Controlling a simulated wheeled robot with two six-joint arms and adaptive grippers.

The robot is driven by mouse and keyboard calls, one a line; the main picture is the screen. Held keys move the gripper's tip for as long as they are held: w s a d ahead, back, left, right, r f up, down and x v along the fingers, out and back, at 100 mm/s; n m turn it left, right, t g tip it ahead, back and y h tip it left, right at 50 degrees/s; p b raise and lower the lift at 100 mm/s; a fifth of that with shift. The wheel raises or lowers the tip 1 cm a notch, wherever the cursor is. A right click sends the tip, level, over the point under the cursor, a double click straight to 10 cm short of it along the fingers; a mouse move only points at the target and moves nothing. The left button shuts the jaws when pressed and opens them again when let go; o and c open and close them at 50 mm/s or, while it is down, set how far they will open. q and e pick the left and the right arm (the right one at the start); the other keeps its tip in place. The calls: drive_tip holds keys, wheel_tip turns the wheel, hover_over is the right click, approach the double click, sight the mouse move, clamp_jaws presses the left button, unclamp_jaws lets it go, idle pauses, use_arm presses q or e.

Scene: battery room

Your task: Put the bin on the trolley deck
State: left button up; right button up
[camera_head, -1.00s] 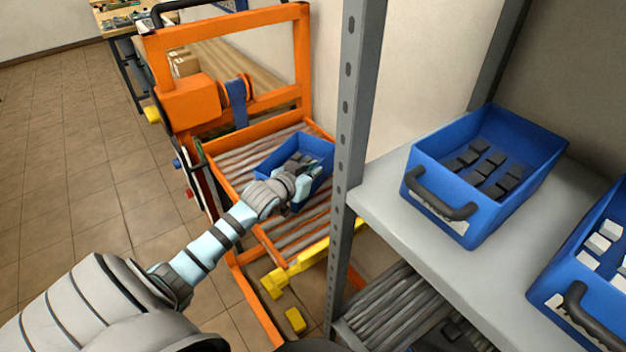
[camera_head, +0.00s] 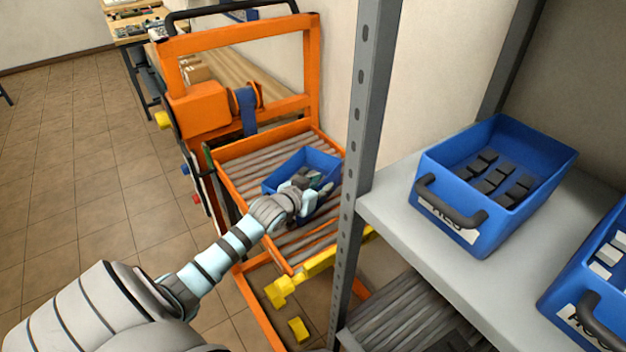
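A blue bin (camera_head: 312,163) with grey contents rests on the roller deck of the orange trolley (camera_head: 240,161), towards its right side. My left gripper (camera_head: 312,196) is at the near side of this bin, over its front. Its fingers overlap the bin's near wall, and I cannot tell whether they are open or shut, or touching it. The bin's near wall and handle are partly hidden by the gripper. My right gripper is not in view.
A grey shelf post (camera_head: 366,130) stands close to the trolley's right side. The shelf (camera_head: 400,214) carries a blue bin of dark blocks (camera_head: 477,237) and another of light blocks (camera_head: 560,285). A yellow trolley part (camera_head: 318,264) lies in front. Tiled floor is clear at left.

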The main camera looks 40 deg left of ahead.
use_arm(q)
drive_tip(key=p+v, duration=0.3)
drive_tip(key=v, duration=0.9)
drive_tip(key=shift+p, duration=0.4)
